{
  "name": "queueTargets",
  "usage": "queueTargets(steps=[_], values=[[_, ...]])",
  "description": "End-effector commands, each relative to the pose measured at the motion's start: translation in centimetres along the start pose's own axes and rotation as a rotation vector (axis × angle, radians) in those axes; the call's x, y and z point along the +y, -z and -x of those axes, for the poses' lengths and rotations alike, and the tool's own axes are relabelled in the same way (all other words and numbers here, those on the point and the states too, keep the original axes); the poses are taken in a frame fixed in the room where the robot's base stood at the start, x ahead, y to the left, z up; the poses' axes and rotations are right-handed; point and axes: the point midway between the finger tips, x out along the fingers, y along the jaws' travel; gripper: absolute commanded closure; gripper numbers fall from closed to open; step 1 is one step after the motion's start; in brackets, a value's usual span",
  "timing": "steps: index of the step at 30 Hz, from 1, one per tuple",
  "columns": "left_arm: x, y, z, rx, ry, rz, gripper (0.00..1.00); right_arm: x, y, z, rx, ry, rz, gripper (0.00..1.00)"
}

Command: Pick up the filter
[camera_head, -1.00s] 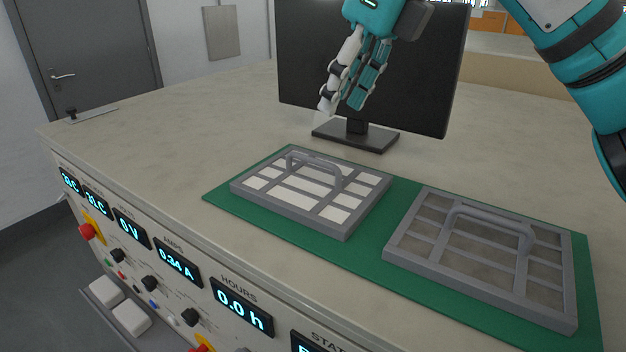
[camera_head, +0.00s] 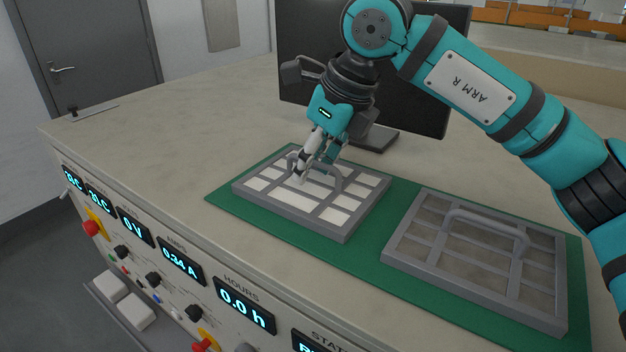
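Two grey-framed filters with top handles lie flat on a green mat (camera_head: 222,199). The left filter (camera_head: 345,203) has clean white panels. The right filter (camera_head: 410,245) has dark, dirty-looking panels, and nothing touches it. My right gripper (camera_head: 308,172) points down at the left filter, with its fingertips at the handle (camera_head: 333,178) near its left part. The fingers partly hide the handle. I cannot tell whether they are closed on it. The left filter still lies flat on the mat. My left gripper is not in view.
A black monitor (camera_head: 290,60) stands behind the mat, close to my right arm. The bench top (camera_head: 150,135) is clear at the left. The bench front carries displays, knobs and a red button (camera_head: 90,229).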

Motion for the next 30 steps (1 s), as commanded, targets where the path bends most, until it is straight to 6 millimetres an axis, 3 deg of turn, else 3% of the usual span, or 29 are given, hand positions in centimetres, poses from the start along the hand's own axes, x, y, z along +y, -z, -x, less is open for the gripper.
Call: queueTargets(steps=[4, 12, 30], values=[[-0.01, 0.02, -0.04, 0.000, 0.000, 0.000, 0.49, 0.02, 0.00, 0.01, 0.000, 0.000, 0.000, 0.65], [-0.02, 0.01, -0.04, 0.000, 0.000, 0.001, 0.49, 0.02, 0.00, 0.05, 0.000, 0.000, 0.000, 1.00], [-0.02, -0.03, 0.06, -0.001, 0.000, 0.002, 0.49, 0.00, -0.06, 0.26, -0.001, 0.000, 0.000, 1.00]])
